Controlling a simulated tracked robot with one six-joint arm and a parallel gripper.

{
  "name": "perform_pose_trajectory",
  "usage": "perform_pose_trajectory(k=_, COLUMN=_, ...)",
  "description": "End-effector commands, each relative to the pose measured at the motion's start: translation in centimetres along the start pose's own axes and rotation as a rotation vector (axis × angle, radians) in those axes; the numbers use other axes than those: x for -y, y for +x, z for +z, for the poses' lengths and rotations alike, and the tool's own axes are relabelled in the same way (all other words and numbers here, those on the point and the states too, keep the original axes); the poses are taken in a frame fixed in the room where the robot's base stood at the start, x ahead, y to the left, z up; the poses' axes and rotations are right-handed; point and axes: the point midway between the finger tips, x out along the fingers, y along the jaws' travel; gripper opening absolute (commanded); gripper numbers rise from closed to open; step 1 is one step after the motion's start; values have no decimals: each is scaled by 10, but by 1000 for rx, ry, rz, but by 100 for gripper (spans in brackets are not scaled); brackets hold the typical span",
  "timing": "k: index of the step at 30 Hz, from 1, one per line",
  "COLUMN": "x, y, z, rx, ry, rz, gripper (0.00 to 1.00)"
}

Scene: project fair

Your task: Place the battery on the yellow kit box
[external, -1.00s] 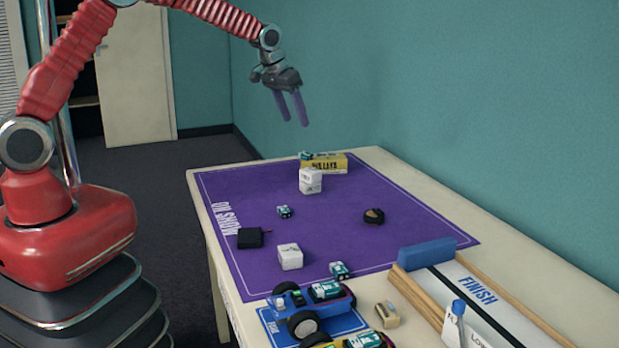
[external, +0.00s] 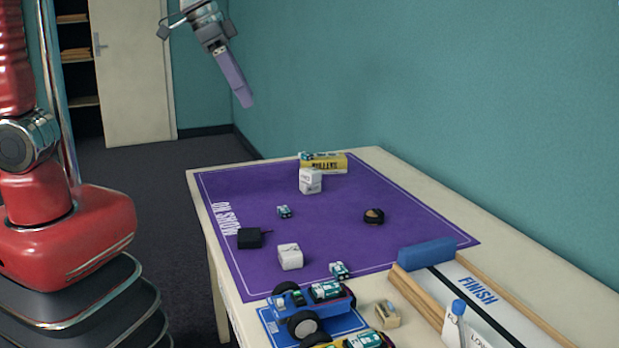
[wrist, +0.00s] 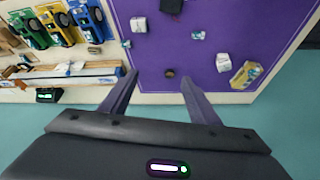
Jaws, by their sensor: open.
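The yellow kit box (external: 330,166) stands at the far end of the purple mat; it also shows at the right in the wrist view (wrist: 241,78). A teal-and-white battery (external: 306,155) appears to rest on its left end. Another battery (external: 284,211) lies on the mat left of centre and shows in the wrist view (wrist: 197,35). A third battery (external: 339,270) lies at the mat's near edge.
A black box (external: 250,238) and a dark round object (external: 373,216) sit on the mat (external: 330,225). Toy cars (external: 310,310) and a finish track (external: 475,290) occupy the near end.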

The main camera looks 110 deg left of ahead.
Motion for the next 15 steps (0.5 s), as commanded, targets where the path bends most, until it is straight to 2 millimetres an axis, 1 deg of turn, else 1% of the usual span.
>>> perform_pose_trajectory(k=1, x=-14, y=-10, z=12, rx=-6, ry=31, rz=15, gripper=56)
perform_pose_trajectory(k=6, x=-52, y=-36, z=53, rx=-14, ry=125, rz=60, gripper=56)
perform_pose_trajectory(k=11, x=-80, y=-56, z=96, rx=-22, ry=211, rz=103, gripper=56)
perform_pose_trajectory(k=15, x=-98, y=-71, z=135, rx=-28, ry=289, rz=142, gripper=56)
